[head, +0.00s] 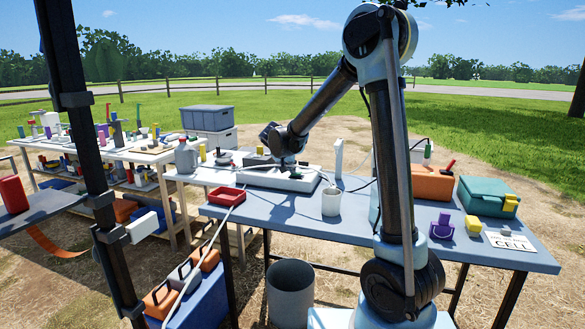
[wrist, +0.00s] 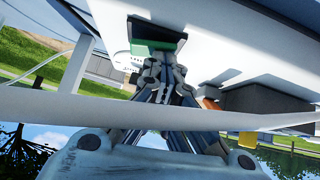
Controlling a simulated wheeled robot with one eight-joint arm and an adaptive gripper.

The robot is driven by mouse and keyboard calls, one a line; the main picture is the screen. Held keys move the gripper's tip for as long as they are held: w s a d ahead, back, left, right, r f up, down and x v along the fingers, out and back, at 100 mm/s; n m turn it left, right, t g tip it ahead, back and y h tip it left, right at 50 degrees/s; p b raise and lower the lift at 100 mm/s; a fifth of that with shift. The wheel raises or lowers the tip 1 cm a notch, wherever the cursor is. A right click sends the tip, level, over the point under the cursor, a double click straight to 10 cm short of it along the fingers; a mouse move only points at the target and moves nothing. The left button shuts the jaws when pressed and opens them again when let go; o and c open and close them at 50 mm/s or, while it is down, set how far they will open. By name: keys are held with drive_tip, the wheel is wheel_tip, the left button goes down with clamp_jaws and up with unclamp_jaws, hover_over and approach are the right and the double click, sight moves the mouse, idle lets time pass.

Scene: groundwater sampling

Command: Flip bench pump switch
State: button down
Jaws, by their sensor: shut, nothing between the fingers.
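A low white unit (head: 262,180), which looks like the bench pump, sits at the left end of the blue-grey table. My gripper (head: 287,162) is above it, pointing down, its fingertips small and partly hidden by my arm. In the wrist view my gripper (wrist: 167,72) is shut and empty. Just beyond the fingertips is a dark block with a green face (wrist: 152,42), set against a white surface; it may be the switch. I cannot tell whether the fingertips touch it or which way it is set.
A white cup (head: 331,202) and a red tray (head: 227,196) stand close to the white unit. An orange case (head: 431,184) and a teal case (head: 482,198) are at the right. A pale hose (wrist: 120,110) crosses the wrist view. A grey bin (head: 290,290) stands below the table.

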drive_tip(key=shift+s+d+f, duration=0.1)
drive_tip(key=shift+s+f, duration=0.15)
drive_tip(key=shift+f, duration=0.05)
